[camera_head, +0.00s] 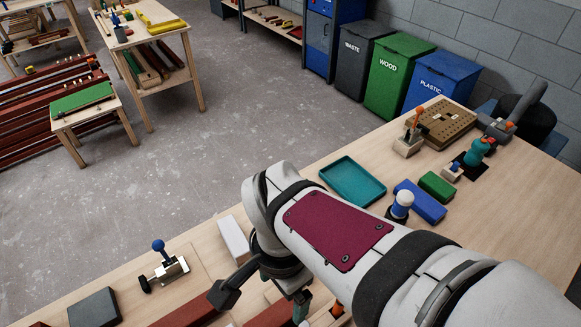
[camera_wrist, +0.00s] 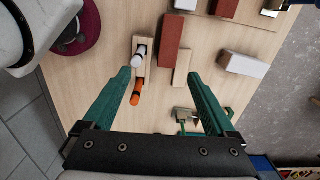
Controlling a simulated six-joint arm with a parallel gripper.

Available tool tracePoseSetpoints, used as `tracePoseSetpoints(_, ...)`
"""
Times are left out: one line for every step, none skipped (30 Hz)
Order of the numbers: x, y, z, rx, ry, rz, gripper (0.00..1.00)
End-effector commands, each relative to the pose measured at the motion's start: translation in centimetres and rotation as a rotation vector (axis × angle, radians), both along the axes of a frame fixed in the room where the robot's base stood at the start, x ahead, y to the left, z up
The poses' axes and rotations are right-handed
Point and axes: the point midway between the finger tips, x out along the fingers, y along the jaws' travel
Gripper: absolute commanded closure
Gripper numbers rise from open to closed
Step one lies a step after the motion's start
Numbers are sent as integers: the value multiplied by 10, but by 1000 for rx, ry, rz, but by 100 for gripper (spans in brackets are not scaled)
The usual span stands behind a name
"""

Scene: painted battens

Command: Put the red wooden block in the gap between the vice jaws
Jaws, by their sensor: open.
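A red wooden block (camera_wrist: 172,42) lies on the bench in the wrist view, ahead of my gripper (camera_wrist: 160,76). A second red piece (camera_wrist: 223,8) is at the top edge, and red pieces (camera_head: 190,313) show at the bottom of the head view; I cannot tell which is the task's block. My gripper is open, its green fingers apart with nothing held between them. In the head view my arm hides most of it. A small metal device with a blue knob (camera_head: 167,270) stands at the lower left; I cannot make out vice jaws for certain.
A wooden holder (camera_wrist: 142,48) with a white and an orange piece stands left of the red block. A pale wood block (camera_wrist: 182,68) and white block (camera_wrist: 248,66) lie nearby. A teal tray (camera_head: 353,182), blue block (camera_head: 420,202) and green block (camera_head: 437,186) are beyond my arm.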

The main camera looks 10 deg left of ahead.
Motion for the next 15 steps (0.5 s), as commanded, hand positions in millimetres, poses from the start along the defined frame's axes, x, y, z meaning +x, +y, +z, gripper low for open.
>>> tracePoseSetpoints(0,15,-4,-9,-5,-9,9)
tracePoseSetpoints(0,22,-6,-12,-9,-22,9)
tracePoseSetpoints(0,27,-11,-14,-13,-33,9)
tracePoseSetpoints(0,28,-16,-16,-12,-40,9)
tracePoseSetpoints(0,28,-23,-18,-12,-43,9)
tracePoseSetpoints(-1,27,-34,-19,-12,-45,9)
tracePoseSetpoints(-1,27,-43,-19,-10,-45,9)
tracePoseSetpoints(0,27,-53,-19,-10,-45,9)
tracePoseSetpoints(-1,26,-65,-19,-9,-46,9)
tracePoseSetpoints(0,27,-73,-19,-10,-45,9)
tracePoseSetpoints(-1,26,-81,-19,-9,-47,9)
tracePoseSetpoints(0,26,-90,-18,-11,-46,9)
tracePoseSetpoints(0,26,-96,-18,-11,-46,9)
tracePoseSetpoints(0,26,-101,-17,-11,-47,9)
tracePoseSetpoints(0,27,-106,-16,-11,-47,9)
